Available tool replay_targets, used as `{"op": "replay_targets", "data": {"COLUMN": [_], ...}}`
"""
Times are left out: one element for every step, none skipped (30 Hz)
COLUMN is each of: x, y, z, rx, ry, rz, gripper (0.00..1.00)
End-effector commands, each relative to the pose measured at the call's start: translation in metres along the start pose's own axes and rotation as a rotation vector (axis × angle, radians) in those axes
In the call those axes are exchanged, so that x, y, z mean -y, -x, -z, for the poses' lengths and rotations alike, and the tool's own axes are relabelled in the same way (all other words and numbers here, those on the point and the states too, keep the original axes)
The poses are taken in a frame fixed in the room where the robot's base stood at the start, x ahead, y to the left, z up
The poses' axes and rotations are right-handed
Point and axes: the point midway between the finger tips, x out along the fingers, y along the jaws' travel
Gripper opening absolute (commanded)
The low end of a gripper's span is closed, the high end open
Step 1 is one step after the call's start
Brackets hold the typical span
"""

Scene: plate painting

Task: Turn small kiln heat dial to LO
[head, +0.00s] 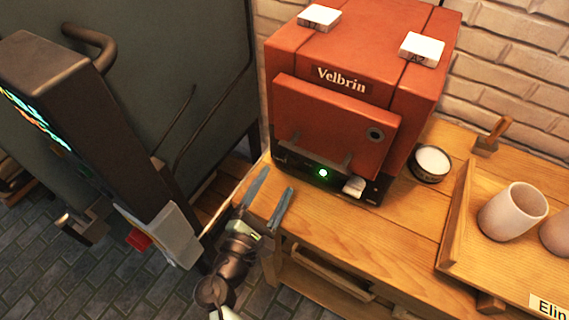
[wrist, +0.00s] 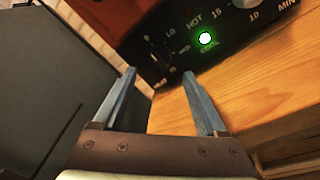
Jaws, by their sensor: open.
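The small kiln (head: 335,110) is an orange-red box marked Velbrin, standing on the wooden table. Its black control panel (wrist: 222,22) runs along the front below the door. In the wrist view, the heat dial (wrist: 160,56) is at the panel's left end, with LO and MED marks beside it. The dial is dark, so I cannot tell where it points. My gripper (head: 277,180) is open and empty, in front of the panel's left end at the table's edge. In the wrist view, the fingers (wrist: 159,74) are apart below the dial, not visibly touching it.
A green light (head: 323,173) glows between HOT and COOL. Right of it is a pale timer knob (head: 354,187). A large dark kiln (head: 150,75) stands close on the left. A round pot (head: 431,163) and a tray with cups (head: 511,211) are on the right.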

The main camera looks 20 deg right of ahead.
Motion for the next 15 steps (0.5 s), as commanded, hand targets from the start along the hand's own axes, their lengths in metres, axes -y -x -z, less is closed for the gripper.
{"op": "replay_targets", "data": {"x": [0.000,0.000,-0.001,0.000,0.000,0.000,0.000,0.000,0.000,0.000,0.000,0.000,0.000,0.000,0.000], "y": [-0.012,-0.017,-0.025,-0.029,-0.034,-0.040,-0.043,-0.046,-0.050,-0.052,-0.054,-0.055,-0.056,-0.057,-0.058], "z": [-0.002,-0.001,-0.001,-0.001,-0.001,-0.001,-0.001,0.000,-0.001,-0.001,-0.001,0.000,0.000,0.000,0.000], "rx": [0.003,0.003,0.002,0.003,0.002,0.002,0.002,0.001,0.001,0.001,0.001,0.001,0.000,0.000,-0.001], "ry": [-0.001,-0.001,-0.001,-0.001,-0.001,-0.002,-0.002,-0.002,-0.002,-0.002,-0.002,-0.001,-0.001,-0.001,-0.002], "rz": [0.003,0.002,0.002,0.002,0.002,0.002,0.002,0.001,0.000,0.000,0.001,0.001,0.001,0.000,0.000], "gripper": [0.74,0.74,0.74,0.74,0.74,0.74,0.74,0.74,0.74,0.74,0.74,0.74,0.74,0.74,0.74]}}
